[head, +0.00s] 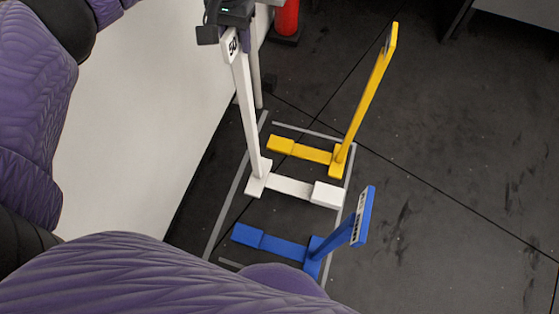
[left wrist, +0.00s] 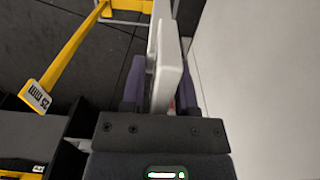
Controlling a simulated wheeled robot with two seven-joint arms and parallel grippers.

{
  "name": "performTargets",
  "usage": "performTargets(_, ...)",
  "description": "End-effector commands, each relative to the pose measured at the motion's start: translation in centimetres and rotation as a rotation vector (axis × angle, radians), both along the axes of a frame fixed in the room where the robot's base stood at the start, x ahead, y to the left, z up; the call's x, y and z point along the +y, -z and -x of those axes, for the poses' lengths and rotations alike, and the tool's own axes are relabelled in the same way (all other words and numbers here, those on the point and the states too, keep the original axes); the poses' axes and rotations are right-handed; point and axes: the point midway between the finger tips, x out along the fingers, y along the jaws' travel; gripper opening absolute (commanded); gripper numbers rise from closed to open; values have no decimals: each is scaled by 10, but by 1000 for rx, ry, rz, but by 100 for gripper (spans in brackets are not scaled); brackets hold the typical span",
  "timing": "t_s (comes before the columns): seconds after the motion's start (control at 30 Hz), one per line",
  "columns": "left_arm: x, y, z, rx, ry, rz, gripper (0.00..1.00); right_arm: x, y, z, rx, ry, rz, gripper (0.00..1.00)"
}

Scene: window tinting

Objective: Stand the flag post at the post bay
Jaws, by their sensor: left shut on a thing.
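The white post (head: 245,100) has a plate marked 50 near its top and a flat white base (head: 290,186). It looks upright, its base within the grey floor outline (head: 230,205); I cannot tell whether the base touches the floor. My left gripper (head: 232,22) is shut on the white post near its top. In the left wrist view the white post (left wrist: 168,75) sits between the two purple fingers. I cannot tell for certain that this is the flag post. My right gripper is not in view.
A yellow post (head: 366,95) stands behind the white base, and a blue post (head: 345,235) stands in front of it, both close. A pale wall or panel (head: 150,110) lies on the left. A red object (head: 287,18) stands at the back. Dark floor on the right is clear.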

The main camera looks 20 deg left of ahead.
Motion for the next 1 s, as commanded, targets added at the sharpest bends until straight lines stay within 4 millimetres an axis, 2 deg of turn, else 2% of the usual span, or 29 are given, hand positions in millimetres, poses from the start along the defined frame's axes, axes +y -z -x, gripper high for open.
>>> performTargets(0.17, 1, 7, -1, 0, 0, 2, 0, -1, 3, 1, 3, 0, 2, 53)
performTargets(0.3, 1, 36, 0, 6, -1, 1, 0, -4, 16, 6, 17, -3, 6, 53)
performTargets(0.53, 0, 68, 0, 2, 0, 2, 0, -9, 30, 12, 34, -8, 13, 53)
performTargets(0.7, 1, 101, 0, 4, -2, 1, 0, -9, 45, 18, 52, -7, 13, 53)
performTargets(1.0, 0, 101, 0, -1, -1, 2, 0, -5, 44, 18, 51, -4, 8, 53)
